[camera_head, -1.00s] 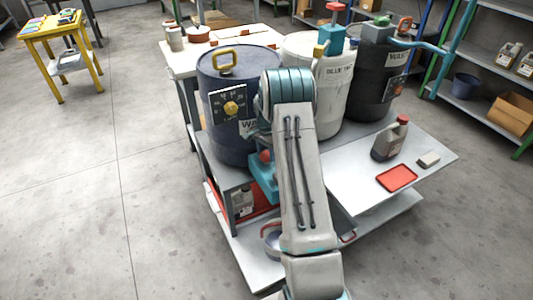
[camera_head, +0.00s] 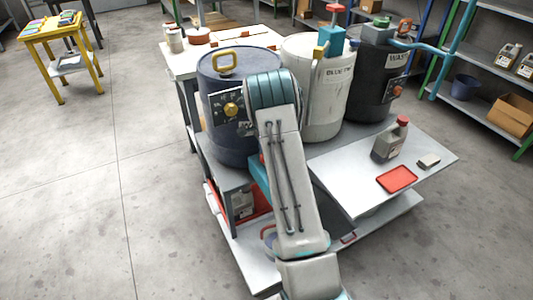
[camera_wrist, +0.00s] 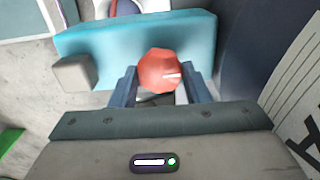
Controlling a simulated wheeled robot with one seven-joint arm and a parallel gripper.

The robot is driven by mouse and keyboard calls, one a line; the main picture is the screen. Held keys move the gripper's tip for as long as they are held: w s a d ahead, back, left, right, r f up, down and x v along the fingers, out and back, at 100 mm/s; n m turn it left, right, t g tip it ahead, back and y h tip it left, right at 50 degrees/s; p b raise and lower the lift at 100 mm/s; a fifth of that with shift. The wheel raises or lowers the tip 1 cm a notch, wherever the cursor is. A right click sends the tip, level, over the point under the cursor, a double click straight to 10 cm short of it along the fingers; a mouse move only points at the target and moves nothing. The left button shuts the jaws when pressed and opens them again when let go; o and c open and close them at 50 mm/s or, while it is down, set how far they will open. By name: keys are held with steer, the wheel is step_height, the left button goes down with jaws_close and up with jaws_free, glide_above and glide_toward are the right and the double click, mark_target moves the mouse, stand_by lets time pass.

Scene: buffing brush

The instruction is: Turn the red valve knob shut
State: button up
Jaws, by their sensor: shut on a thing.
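In the wrist view the red valve knob (camera_wrist: 160,69) is faceted, with a pale mark on its right side. It sits in front of a teal block (camera_wrist: 100,42). My gripper (camera_wrist: 161,84) has one blue-grey finger on each side of the knob and is shut on it. In the head view my arm hides the knob and my gripper; a piece of the teal block (camera_head: 259,172) shows beside the arm, below the blue drum (camera_head: 228,135).
A white drum (camera_head: 310,95) and a black drum (camera_head: 372,85) stand right of the blue drum. A grey bottle (camera_head: 388,146), a red tray (camera_head: 397,179) and a small block (camera_head: 428,161) are on the metal shelf (camera_head: 340,190).

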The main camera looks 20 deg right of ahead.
steer(key=o, duration=1)
steer(key=shift+c, duration=0.2)
step_height(320, 180, up, 14)
steer(key=p, duration=0.1)
